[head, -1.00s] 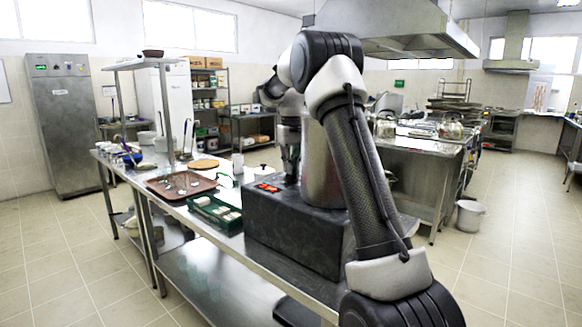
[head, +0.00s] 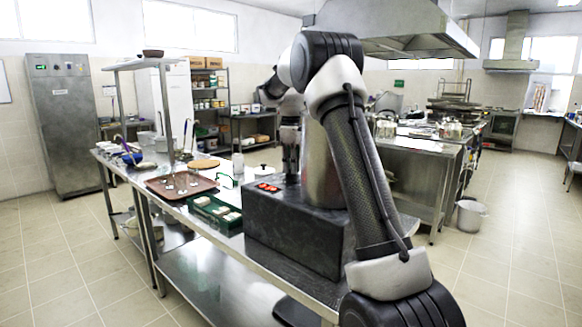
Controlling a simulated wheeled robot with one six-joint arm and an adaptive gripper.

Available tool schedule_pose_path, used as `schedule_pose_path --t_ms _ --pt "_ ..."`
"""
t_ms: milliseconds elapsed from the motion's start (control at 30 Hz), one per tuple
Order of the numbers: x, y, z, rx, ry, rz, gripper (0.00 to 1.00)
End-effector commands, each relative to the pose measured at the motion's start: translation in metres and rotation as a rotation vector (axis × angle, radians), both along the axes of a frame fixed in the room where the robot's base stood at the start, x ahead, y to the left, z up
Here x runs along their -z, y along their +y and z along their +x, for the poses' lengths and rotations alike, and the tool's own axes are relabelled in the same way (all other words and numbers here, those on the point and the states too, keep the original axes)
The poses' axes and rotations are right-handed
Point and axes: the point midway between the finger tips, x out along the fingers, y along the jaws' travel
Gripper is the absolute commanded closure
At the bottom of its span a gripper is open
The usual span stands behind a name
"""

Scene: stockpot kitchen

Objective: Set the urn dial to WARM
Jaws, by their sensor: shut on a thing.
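The urn is a tall steel cylinder (head: 321,172) standing at a dark box (head: 295,228) on the steel counter, partly hidden behind my arm. My gripper (head: 291,176) points down close against the urn's left side, just above the dark box. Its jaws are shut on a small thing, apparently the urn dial. The dial, its marks and the fingertip contact are too small and hidden to read, so its setting cannot be told.
Red switches (head: 268,187) sit on the dark box's top. A green crate (head: 213,222) and a brown tray (head: 160,190) with glasses stand to the left on the counter (head: 190,212). A range hood (head: 400,35) hangs behind. The floor at left is clear.

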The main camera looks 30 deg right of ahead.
Motion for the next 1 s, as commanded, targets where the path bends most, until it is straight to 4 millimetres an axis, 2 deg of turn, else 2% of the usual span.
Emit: schedule_pose_path --t_ms 300,733,767,833,867,1000 --pt "-0.0008 -0.0004 0.0003 -0.077 -0.002 -0.001 1.00" --pt "-0.0009 -0.0005 0.0004 -0.083 -0.003 -0.001 1.00" --pt "-0.0009 -0.0006 0.0004 -0.083 -0.003 -0.001 0.84" --pt "-0.0008 -0.0005 0.0004 -0.083 -0.002 -0.001 0.72" --pt "-0.0007 -0.0004 0.0003 -0.083 -0.002 -0.001 0.68" --pt "-0.0005 -0.0004 0.0002 -0.083 -0.001 -0.001 0.68"
